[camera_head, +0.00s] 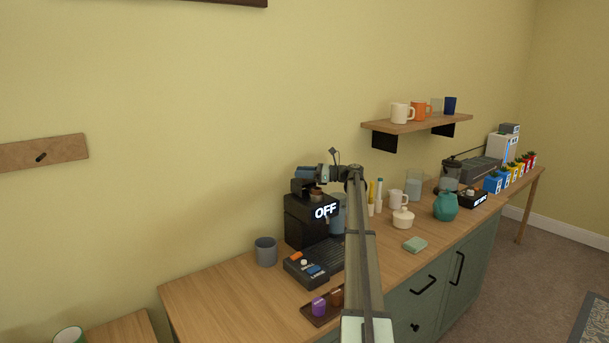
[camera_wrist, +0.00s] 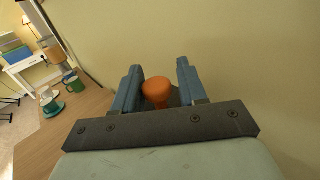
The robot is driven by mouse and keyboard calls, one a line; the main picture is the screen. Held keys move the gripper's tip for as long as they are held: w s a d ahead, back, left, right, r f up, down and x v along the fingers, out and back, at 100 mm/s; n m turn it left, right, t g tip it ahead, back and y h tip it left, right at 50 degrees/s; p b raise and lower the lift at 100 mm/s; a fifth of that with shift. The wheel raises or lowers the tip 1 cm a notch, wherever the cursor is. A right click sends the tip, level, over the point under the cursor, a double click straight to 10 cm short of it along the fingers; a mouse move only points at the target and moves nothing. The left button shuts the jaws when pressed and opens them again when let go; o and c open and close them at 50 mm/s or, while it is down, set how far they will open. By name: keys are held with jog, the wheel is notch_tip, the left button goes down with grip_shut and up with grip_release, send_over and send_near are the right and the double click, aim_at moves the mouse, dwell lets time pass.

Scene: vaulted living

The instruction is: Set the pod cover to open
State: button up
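A black coffee machine (camera_head: 305,222) with a lit "OFF" sign stands on the wooden counter against the wall. My gripper (camera_head: 305,173) is at the top of the machine, its blue fingers pointing left. In the wrist view my gripper (camera_wrist: 158,88) has its two blue fingers apart, with a round orange knob (camera_wrist: 156,90) between them. A gap shows between the knob and the right finger; whether the left finger touches it is unclear. The pod cover is not clearly distinguishable; my gripper and arm hide part of the machine's top.
A control box (camera_head: 308,270) with coloured buttons sits before the machine, and a grey cup (camera_head: 265,251) stands left of it. A dark tray (camera_head: 318,318) holds purple and brown pods. Jars and mugs crowd the counter to the right. The counter's left end is clear.

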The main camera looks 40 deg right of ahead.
jog(key=shift+o, duration=1.2)
jog(key=shift+w+r, duration=0.1)
jog(key=shift+r, duration=0.2)
jog(key=shift+f, duration=0.1)
jog(key=v, duration=1.3)
jog(key=shift+s+d, duration=0.25)
jog(key=shift+s, duration=0.05)
